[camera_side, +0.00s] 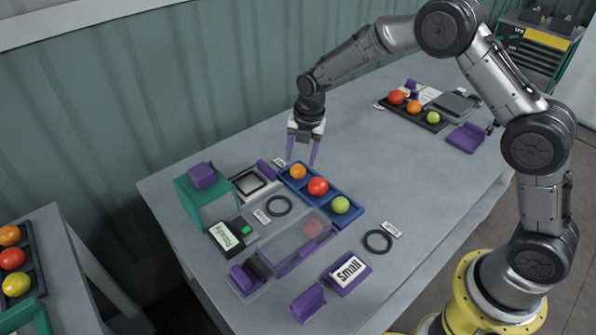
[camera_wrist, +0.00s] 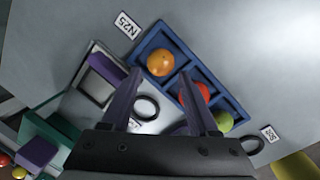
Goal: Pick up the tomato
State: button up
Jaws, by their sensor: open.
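A blue tray (camera_side: 346,218) on the table holds an orange tomato (camera_side: 298,171), a red tomato (camera_side: 318,186) and a green tomato (camera_side: 341,205), one in each compartment. My gripper (camera_side: 301,160), with purple fingers, is open and empty above the orange end of the tray. In the wrist view the fingers of my gripper (camera_wrist: 160,85) reach toward the tray (camera_wrist: 226,92). The orange tomato (camera_wrist: 160,63) shows near the left fingertip. The right finger partly hides the red tomato (camera_wrist: 203,92). The green tomato (camera_wrist: 223,121) lies beyond it. A reddish round shape (camera_side: 312,228) shows inside a clear box.
The clear box (camera_side: 290,240), a teal box (camera_side: 205,200), a display unit (camera_side: 226,235), black rings (camera_side: 378,241) and a "Small" block (camera_side: 348,271) stand around the tray. Another tomato tray (camera_side: 420,121) lies at the far end. The table between is clear.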

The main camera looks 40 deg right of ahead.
aim_at(299, 167)
jog(key=f, duration=0.3)
jog(key=w+f, duration=0.1)
jog(key=shift+d+f, duration=0.1)
jog(key=shift+f, duration=0.3)
jog(key=c, duration=0.6)
jog(key=shift+o, duration=0.2)
jog(key=shift+r, duration=0.1)
